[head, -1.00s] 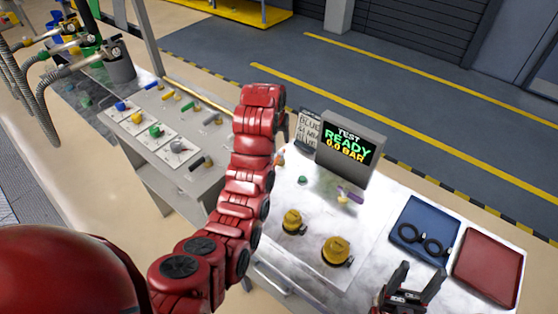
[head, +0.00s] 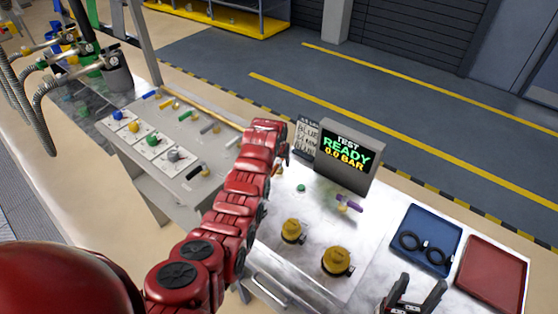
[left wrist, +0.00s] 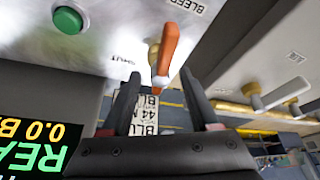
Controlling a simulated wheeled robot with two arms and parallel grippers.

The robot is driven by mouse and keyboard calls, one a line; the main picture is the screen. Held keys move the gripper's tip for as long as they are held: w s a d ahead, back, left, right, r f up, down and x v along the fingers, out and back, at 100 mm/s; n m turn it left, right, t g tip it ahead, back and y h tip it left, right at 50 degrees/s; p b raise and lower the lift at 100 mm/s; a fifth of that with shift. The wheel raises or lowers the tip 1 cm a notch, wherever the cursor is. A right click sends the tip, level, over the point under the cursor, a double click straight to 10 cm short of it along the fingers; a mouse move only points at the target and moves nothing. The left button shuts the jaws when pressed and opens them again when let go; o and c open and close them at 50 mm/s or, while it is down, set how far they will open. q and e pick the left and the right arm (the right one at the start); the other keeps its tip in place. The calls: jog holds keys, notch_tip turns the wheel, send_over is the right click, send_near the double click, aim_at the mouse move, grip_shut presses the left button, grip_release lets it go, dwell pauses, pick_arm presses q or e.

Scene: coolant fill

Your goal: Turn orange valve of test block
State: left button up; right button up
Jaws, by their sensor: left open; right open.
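The orange valve (left wrist: 168,45) shows in the left wrist view as an upright orange lever on a pale brass stem, on the test block's light panel (left wrist: 125,25). In the head view only a bit of orange (head: 280,170) shows beside my left wrist. My left gripper (left wrist: 160,76) is open, with its two dark fingers on either side of the lever's end in the picture. I cannot tell whether they touch it. In the head view my left gripper (head: 286,153) is mostly hidden by its arm. My right gripper (head: 414,293) is open and empty at the bottom right.
A green button (left wrist: 68,19) is near the valve. The test display (head: 347,157) reads READY, 0.0 BAR, with a label card (head: 306,137) beside it. A purple lever (head: 350,203), two yellow caps, a blue tray (head: 427,225) and a red tray (head: 490,275) are on the bench.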

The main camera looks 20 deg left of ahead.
pick_arm(q)
jog(key=shift+w+f, duration=0.2)
jog(key=shift+f, duration=0.5)
